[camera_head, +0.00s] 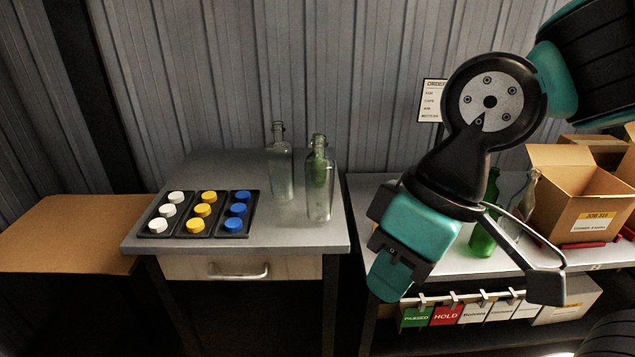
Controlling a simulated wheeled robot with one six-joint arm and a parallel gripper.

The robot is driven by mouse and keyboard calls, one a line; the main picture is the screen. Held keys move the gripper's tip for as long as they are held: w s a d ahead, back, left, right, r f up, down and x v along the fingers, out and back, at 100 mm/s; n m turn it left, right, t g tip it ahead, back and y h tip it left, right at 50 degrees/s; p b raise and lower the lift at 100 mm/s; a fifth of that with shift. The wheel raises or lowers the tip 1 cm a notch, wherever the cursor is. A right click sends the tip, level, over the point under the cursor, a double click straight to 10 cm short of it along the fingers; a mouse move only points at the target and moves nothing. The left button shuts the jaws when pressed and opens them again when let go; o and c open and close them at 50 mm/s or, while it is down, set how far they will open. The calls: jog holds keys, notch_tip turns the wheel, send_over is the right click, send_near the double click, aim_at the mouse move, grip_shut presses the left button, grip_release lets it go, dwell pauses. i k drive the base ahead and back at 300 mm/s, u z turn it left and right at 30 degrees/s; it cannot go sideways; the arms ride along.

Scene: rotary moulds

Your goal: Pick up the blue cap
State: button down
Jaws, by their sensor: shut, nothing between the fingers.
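Three blue caps lie in a column in the right-hand black tray on the grey table: a far one (242,196), a middle one (238,209) and a near one (234,225). All three are in plain view with nothing over them. My gripper (388,280) is at the lower end of my teal and black arm, right of the table and well apart from the caps. It points down and to the left, is shut, and I see nothing held in it.
Trays of white caps (169,210) and yellow caps (203,210) lie left of the blue ones. Two clear bottles (279,170) (319,190) stand right of the trays. Behind my arm, a shelf holds a green bottle (483,238) and cardboard boxes (575,190).

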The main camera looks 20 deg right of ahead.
aim_at(233, 225)
jog(key=u, duration=0.55)
jog(key=k, duration=1.25)
jog(key=z, duration=0.2)
jog(key=i, duration=0.6)
jog(key=z, duration=0.55)
jog(key=i, duration=0.65)
jog(key=u, duration=0.75)
jog(key=i, duration=0.55)
jog(key=u, duration=0.65)
